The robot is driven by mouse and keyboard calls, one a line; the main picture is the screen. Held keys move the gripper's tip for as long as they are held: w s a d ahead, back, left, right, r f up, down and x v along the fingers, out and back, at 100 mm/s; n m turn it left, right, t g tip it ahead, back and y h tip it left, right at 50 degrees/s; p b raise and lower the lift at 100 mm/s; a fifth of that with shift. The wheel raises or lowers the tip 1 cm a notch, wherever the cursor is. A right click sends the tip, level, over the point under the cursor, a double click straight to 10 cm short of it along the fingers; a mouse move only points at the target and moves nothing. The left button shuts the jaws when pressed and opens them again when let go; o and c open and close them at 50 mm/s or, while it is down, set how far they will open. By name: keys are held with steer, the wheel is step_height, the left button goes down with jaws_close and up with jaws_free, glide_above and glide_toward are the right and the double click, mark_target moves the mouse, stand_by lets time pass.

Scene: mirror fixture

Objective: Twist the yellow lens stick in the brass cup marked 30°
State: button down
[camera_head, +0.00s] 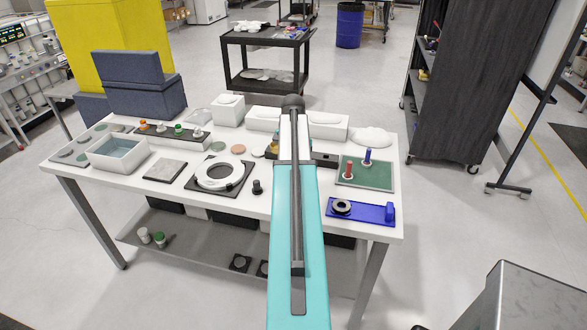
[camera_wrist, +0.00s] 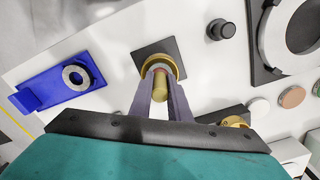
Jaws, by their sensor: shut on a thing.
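In the wrist view, a brass cup (camera_wrist: 149,67) stands on a dark square plate (camera_wrist: 142,52). The yellow lens stick (camera_wrist: 160,83) is in the cup, seen nearly end-on. My gripper (camera_wrist: 161,92) is shut on the stick, one finger on each side. No 30° mark can be read on the cup. In the head view, my teal arm reaches over the table and hides this cup, the stick and my gripper.
A blue fixture with a dark ring (camera_head: 342,207) lies at the table's right front. A white ring on a dark plate (camera_head: 218,176) and a small black knob (camera_head: 257,187) lie left of my arm. A second brass piece (camera_wrist: 234,121) is near the right finger. A green board (camera_head: 378,175) carries red and blue pegs.

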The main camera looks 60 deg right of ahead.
steer(key=n+p, duration=0.1)
steer(key=n, duration=0.5)
steer(key=shift+n, duration=0.4)
stand_by(0.4)
steer(key=m, duration=0.4)
steer(key=shift+m+p, duration=0.35)
steer(key=shift+m, duration=2.25)
steer(key=shift+f, duration=0.1)
steer(key=shift+n+p, duration=0.5)
steer(key=shift+n, duration=1.8)
